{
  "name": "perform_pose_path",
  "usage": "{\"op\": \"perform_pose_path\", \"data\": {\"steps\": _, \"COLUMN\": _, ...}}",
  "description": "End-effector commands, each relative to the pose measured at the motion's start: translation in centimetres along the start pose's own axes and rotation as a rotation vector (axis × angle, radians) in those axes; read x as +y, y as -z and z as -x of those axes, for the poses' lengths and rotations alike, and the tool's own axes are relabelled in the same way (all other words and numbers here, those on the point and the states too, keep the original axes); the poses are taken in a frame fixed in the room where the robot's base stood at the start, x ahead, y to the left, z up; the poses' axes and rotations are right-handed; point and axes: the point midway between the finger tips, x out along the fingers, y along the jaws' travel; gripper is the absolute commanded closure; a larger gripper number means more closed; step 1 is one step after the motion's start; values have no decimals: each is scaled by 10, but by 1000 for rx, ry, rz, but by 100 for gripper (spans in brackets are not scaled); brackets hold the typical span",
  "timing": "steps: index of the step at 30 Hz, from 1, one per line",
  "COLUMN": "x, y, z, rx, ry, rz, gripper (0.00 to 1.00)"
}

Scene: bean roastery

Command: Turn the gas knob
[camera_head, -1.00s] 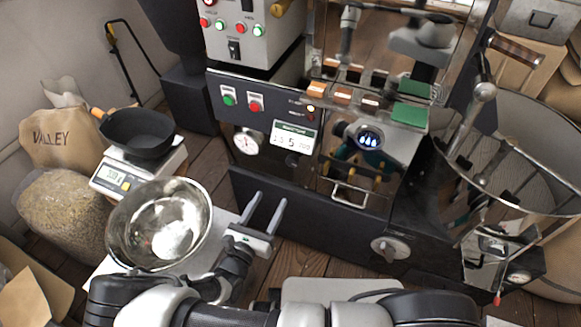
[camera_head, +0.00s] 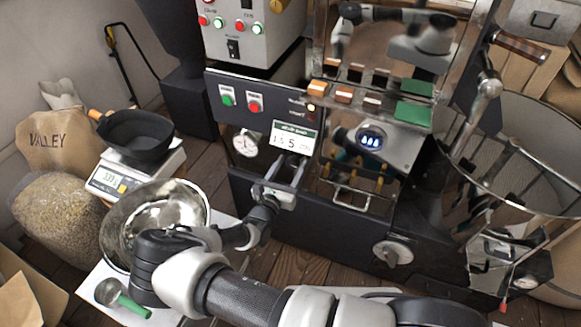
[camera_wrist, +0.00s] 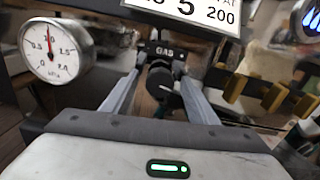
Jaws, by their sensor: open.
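The gas knob (camera_wrist: 160,81) is dark and sits under a black "GAS" label in the wrist view, on the front of the roaster (camera_head: 330,190). My gripper (camera_wrist: 163,68) is open, with one finger on each side of the knob. I cannot tell whether either finger touches it. In the head view my gripper (camera_head: 286,170) is at the roaster's front, below the white display. I cannot make out the knob there. A round gauge (camera_wrist: 57,50) is left of the knob, its needle near 1.0; it also shows in the head view (camera_head: 246,143).
The white display (camera_head: 293,138) is just above my gripper. A metal bowl (camera_head: 140,205) and a green-handled scoop (camera_head: 122,298) are at the left, near my arm. A black pan (camera_head: 137,133) sits on a scale (camera_head: 112,182). Another round knob (camera_head: 393,252) is lower right.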

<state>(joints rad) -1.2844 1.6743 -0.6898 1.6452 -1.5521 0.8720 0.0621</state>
Motion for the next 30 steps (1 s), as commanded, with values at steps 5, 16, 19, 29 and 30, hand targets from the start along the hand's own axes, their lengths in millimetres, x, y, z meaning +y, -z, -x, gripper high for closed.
{"op": "perform_pose_path", "data": {"steps": 5, "x": 0, "y": 0, "z": -2, "rx": 0, "ry": -1, "rz": 0, "gripper": 47}}
{"op": "perform_pose_path", "data": {"steps": 16, "x": 0, "y": 0, "z": -1, "rx": 0, "ry": -1, "rz": 1, "gripper": 88}}
{"op": "perform_pose_path", "data": {"steps": 19, "x": 0, "y": 0, "z": -1, "rx": 0, "ry": 0, "rz": 3, "gripper": 88}}
{"op": "perform_pose_path", "data": {"steps": 29, "x": 0, "y": -2, "z": -1, "rx": -1, "ry": 0, "rz": 103, "gripper": 88}}
{"op": "perform_pose_path", "data": {"steps": 30, "x": 0, "y": -2, "z": -1, "rx": -1, "ry": 0, "rz": 128, "gripper": 88}}
